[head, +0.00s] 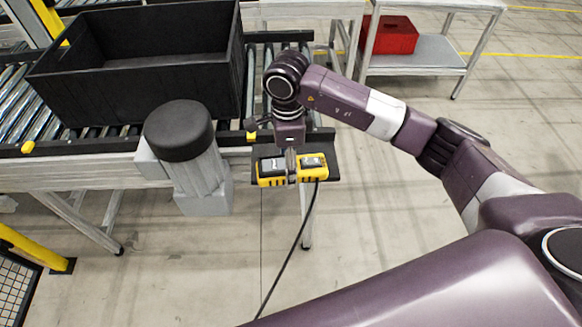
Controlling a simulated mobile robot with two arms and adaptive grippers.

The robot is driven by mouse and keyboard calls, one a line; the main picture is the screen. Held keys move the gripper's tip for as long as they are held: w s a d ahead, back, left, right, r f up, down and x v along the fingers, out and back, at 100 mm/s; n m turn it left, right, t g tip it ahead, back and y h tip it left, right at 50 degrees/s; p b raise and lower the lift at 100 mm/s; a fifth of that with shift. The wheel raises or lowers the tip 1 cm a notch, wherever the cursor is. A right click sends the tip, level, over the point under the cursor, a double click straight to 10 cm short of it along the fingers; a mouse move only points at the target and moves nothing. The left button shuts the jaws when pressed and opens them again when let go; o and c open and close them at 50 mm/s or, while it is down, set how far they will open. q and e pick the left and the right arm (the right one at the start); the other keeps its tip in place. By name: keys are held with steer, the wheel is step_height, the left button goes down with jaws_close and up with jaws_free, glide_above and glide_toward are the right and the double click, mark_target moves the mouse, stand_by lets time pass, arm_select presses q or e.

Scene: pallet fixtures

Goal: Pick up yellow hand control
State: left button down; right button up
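The yellow hand control (313,174) has dark panels on its top face and sits at the front right corner of the conveyor, over a small dark shelf (329,157). A black cable (293,245) hangs from it down toward the floor. My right gripper (291,165) points down at the middle of the control and covers its centre. The fingers look narrow and are mostly hidden, so I cannot tell whether they are closed on it. My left gripper is not in view.
A large black crate (150,88) stands on the roller conveyor (22,105). A grey post with a black round top (180,131) stands left of the control. A red box (392,36) sits on a table behind.

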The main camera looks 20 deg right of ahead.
steer(key=c, duration=1.5)
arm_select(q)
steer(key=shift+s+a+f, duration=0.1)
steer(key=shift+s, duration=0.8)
arm_select(e)
steer(key=shift+r, duration=0.15)
